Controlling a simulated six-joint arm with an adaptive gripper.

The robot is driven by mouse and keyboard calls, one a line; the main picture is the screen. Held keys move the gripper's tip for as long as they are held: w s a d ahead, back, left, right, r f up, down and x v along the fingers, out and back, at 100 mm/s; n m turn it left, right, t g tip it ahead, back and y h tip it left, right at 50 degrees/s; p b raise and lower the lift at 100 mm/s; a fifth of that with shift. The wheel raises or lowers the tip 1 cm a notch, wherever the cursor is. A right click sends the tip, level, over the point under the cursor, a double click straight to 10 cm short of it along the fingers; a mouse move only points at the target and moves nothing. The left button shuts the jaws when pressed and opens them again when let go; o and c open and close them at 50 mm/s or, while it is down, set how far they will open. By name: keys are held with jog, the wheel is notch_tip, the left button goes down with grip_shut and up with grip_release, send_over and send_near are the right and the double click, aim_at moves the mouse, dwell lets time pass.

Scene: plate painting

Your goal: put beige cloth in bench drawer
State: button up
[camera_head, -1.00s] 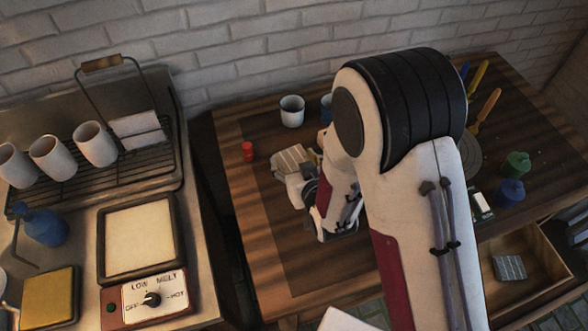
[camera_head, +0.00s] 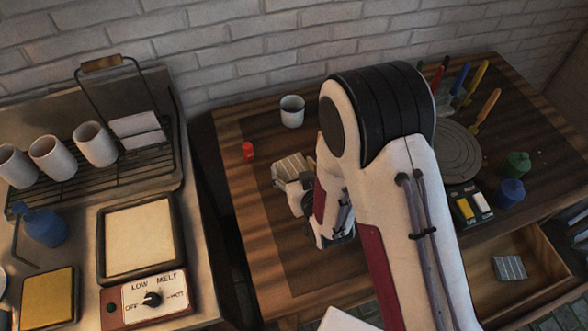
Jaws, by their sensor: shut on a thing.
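The beige cloth (camera_head: 291,167), with pale stripes, is at the left part of the wooden bench top. My gripper (camera_head: 297,186) is at its near edge and shut on it. The fingertips are mostly hidden, and I cannot tell whether the cloth is clear of the wood. The bench drawer (camera_head: 545,262) stands open at the lower right. A grey striped cloth (camera_head: 509,267) lies inside it, with bare drawer floor around it. My arm hides the drawer's left part.
A grey turntable (camera_head: 457,150), a paint box (camera_head: 470,208), and green (camera_head: 516,165) and blue (camera_head: 510,192) bottles stand at the right. The front left bench top is clear.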

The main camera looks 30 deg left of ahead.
jog(key=shift+f, duration=0.35)
jog(key=shift+f, duration=0.1)
jog(key=o, duration=1)
jog(key=shift+f, duration=0.1)
jog(key=shift+v, duration=3.95)
